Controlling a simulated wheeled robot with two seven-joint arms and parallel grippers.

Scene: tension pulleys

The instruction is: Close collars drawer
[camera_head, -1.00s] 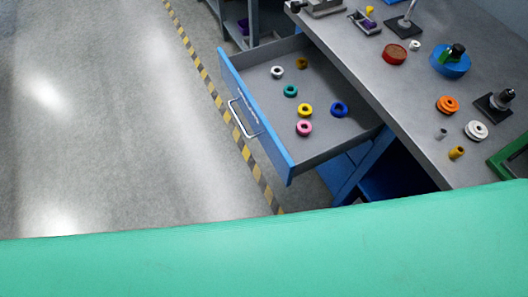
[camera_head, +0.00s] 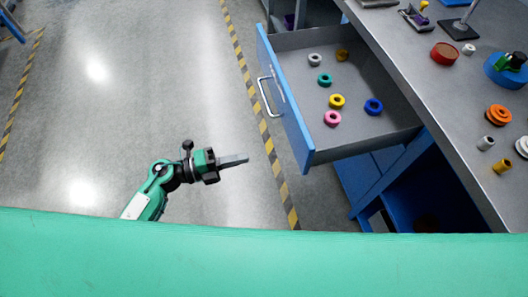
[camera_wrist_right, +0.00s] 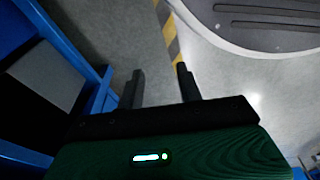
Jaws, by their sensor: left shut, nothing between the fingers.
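The collars drawer (camera_head: 284,100) is pulled out from the workbench, with a blue front and a grey inside. A pale bar handle (camera_head: 265,97) is on its front. Inside lie several ring collars, among them a pink one (camera_head: 332,118), a blue one (camera_head: 373,106) and a teal one (camera_head: 325,79). My left gripper (camera_head: 246,158) is shut and empty over the floor, in the picture left of the drawer's near corner and apart from it. My right gripper (camera_wrist_right: 160,72) shows in the right wrist view with its fingers apart and nothing between them.
The grey bench top (camera_head: 440,90) holds a red disc (camera_head: 445,52), an orange pulley (camera_head: 498,114) and other small parts. Blue bench framing (camera_head: 390,175) stands below the drawer. The floor (camera_head: 150,100) left of the yellow-black stripe is clear.

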